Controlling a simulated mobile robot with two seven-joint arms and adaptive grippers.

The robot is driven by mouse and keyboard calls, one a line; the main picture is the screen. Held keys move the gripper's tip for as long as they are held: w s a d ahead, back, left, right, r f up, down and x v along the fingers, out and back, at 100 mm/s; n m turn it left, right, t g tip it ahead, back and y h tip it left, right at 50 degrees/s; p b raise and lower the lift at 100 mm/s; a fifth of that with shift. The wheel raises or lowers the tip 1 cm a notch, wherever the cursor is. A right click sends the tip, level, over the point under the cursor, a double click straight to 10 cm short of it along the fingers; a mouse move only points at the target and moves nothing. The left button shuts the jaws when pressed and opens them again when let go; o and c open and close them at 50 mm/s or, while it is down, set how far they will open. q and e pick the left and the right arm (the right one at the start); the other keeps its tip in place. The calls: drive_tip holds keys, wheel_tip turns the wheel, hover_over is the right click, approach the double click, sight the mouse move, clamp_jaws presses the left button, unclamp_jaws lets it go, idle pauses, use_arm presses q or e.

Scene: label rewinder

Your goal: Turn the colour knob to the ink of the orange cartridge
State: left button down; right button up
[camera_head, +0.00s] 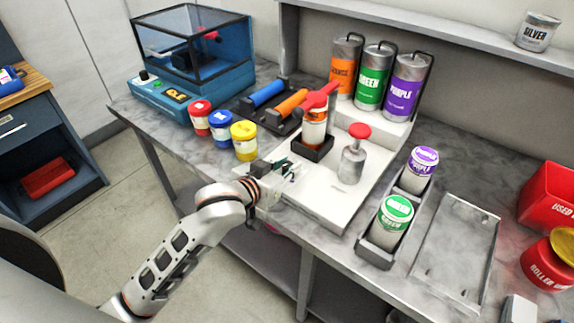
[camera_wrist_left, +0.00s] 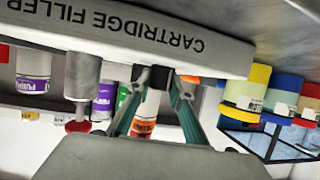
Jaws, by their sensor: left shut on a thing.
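The white cartridge filler (camera_head: 330,205) stands on the grey bench; its front lettering shows upside down in the left wrist view (camera_wrist_left: 130,32). My left gripper (camera_head: 288,168) is at the filler's front edge. In the left wrist view its fingers (camera_wrist_left: 160,84) are closed around a small dark knob (camera_wrist_left: 159,76) on the front face. The knob's pointer and any colour marks cannot be made out. My right gripper is not in view.
Orange, green and purple ink tanks (camera_head: 372,76) stand behind the filler. A grey plunger with a red top (camera_head: 353,155) is on its right. Purple (camera_head: 422,168) and green (camera_head: 393,222) cartridges stand in a rack. Red, blue and yellow jars (camera_head: 244,140) are close left of my gripper.

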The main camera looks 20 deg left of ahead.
use_arm(q)
drive_tip(key=shift+n+y, duration=0.6)
drive_tip(key=shift+y, duration=0.1)
drive_tip(key=shift+t, duration=0.3)
drive_tip(key=c, duration=1.8)
unclamp_jaws()
drive_tip(key=shift+s, duration=0.1)
drive_tip(key=v, duration=0.7)
drive_tip(key=shift+s+d+r, duration=0.1)
drive_tip(key=shift+r, duration=0.1)
